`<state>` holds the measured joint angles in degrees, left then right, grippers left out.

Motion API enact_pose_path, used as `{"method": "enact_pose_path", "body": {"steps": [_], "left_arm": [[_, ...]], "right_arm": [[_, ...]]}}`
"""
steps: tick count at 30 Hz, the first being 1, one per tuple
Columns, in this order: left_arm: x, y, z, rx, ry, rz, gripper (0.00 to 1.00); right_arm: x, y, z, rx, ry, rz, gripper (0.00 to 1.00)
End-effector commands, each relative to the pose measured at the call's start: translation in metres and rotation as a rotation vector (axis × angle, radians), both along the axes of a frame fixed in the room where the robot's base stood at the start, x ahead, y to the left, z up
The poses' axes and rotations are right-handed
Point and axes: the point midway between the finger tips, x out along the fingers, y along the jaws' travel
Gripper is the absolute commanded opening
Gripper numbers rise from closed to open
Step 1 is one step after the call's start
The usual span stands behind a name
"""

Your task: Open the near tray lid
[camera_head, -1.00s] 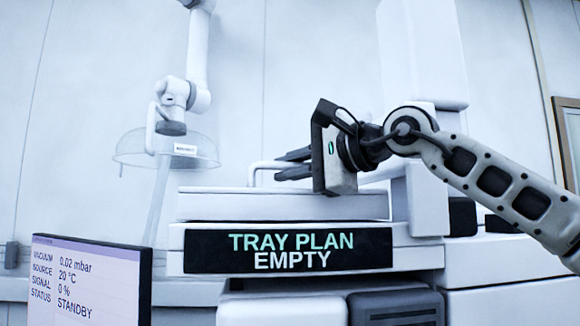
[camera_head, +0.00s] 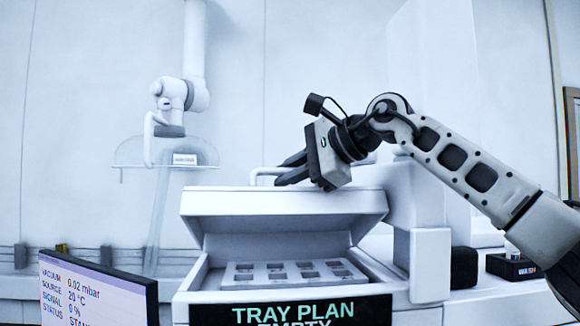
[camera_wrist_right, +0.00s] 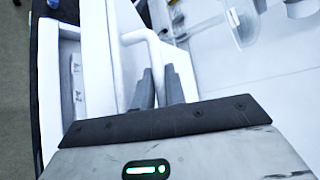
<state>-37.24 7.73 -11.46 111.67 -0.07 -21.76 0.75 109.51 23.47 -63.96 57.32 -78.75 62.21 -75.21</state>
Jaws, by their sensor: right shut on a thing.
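The near tray lid (camera_head: 285,205) is white and tilted partly open, its front edge raised above the tray body. A white bar handle (camera_head: 262,172) stands on the lid and also shows in the wrist view (camera_wrist_right: 136,37). My right gripper (camera_head: 281,172) is shut on the handle; in the wrist view its dark fingers (camera_wrist_right: 160,78) lie on either side of the bar. Below the lid, a pale tray insert with several square wells (camera_head: 255,277) is exposed. My left gripper is not in view.
A black sign reading "TRAY PLAN EMPTY" (camera_head: 345,308) is on the front. A status screen (camera_head: 90,295) stands at lower left. A white jointed arm (camera_head: 185,95) hangs behind by a clear dome (camera_head: 130,155). A black box (camera_head: 512,266) sits right.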

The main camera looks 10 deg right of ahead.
Motion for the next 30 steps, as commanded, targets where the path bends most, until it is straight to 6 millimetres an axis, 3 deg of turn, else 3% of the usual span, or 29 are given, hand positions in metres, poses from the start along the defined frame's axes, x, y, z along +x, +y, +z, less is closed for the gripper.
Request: {"method": "enact_pose_path", "body": {"steps": [9,27,30], "left_arm": [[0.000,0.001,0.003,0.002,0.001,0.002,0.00],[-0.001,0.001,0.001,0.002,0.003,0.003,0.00],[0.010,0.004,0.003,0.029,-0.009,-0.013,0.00]], "right_arm": [[0.010,0.001,0.010,0.001,0.078,0.001,0.00],[0.012,0.000,0.011,-0.001,0.092,0.001,0.00],[0.012,0.000,0.011,-0.001,0.092,0.001,0.00]]}}
